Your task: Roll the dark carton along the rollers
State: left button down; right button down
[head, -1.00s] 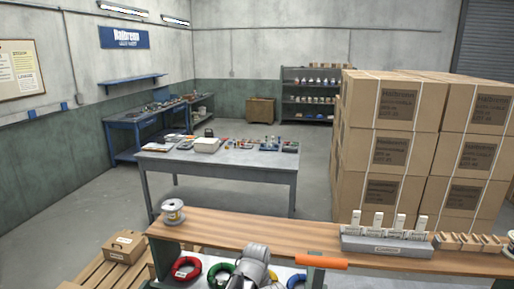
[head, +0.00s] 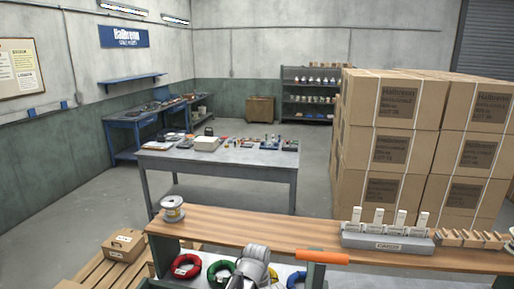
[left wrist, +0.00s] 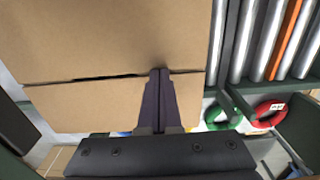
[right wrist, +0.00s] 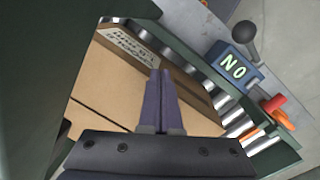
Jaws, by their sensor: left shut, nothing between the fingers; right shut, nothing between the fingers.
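A brown carton (left wrist: 100,40) fills much of the left wrist view, with a dark seam across it. My left gripper (left wrist: 160,73) is shut and empty, its tips in front of the carton near that seam; contact cannot be told. Whether both views show the same carton, or which is the dark one, I cannot tell. More rollers (left wrist: 245,40), one of them orange (left wrist: 283,42), show in the left wrist view. Neither gripper shows clearly in the head view.
A blue box marked NO (right wrist: 234,66) and a black-knobbed lever (right wrist: 245,33) stand beside the rollers. A wooden bench (head: 270,228) carries a spool (head: 172,208) and a grey rack (head: 388,238). Strapped cartons (head: 400,150) are stacked at right. Red (left wrist: 270,111) and green (left wrist: 222,117) coils lie below.

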pick_arm(q)
jog(key=w+a, duration=0.2)
jog(key=a, duration=1.1)
jog(key=w+a, duration=0.2)
jog(key=a, duration=1.1)
jog(key=shift+w+f, duration=0.15)
jog(key=shift+w, duration=0.25)
dwell(1.2)
jog(key=shift+d, duration=0.1)
dwell(0.4)
notch_tip(320, 180, up, 8)
jog(key=p, duration=0.7)
jog(key=shift+w+p, duration=0.15)
jog(key=shift+p, duration=0.2)
